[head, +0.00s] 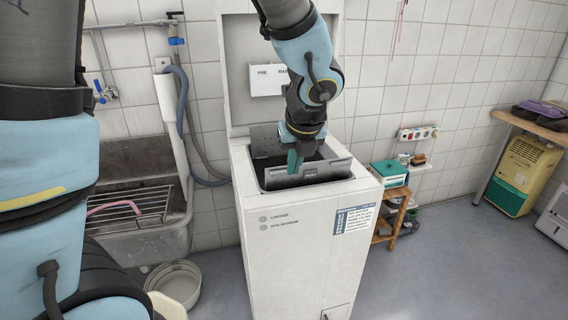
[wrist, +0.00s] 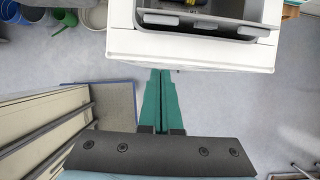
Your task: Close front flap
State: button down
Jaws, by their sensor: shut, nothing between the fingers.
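The white top-loading washing machine (head: 300,245) stands with its lid (head: 250,45) raised against the wall. Its top opening shows a dark inside. A grey metal front flap (head: 325,171) stands tilted up along the front side of the opening; a grey flap also shows in the wrist view (wrist: 205,21). Another grey panel (head: 264,137) stands at the back left of the opening. My gripper (head: 294,163) has green fingers, shut and empty, and overlaps the opening beside the front flap. In the wrist view the fingers (wrist: 159,85) point toward the machine's edge. Contact cannot be told.
A sink (head: 140,160) with a wire rack stands on the left, with a pale basin (head: 175,283) below it. A small wooden shelf (head: 392,215) with a green-and-white box (head: 389,174) stands to the right. Open floor lies further right.

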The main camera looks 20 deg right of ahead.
jog(key=w+f, duration=0.1)
jog(key=f, duration=0.1)
jog(key=w+f, duration=0.4)
jog(key=shift+w+d+f, duration=0.15)
jog(key=shift+d, duration=0.15)
jog(key=shift+w+d, duration=0.15)
jog(key=shift+w, duration=0.7)
jog(key=shift+w+p, duration=0.1)
jog(key=shift+p, duration=0.3)
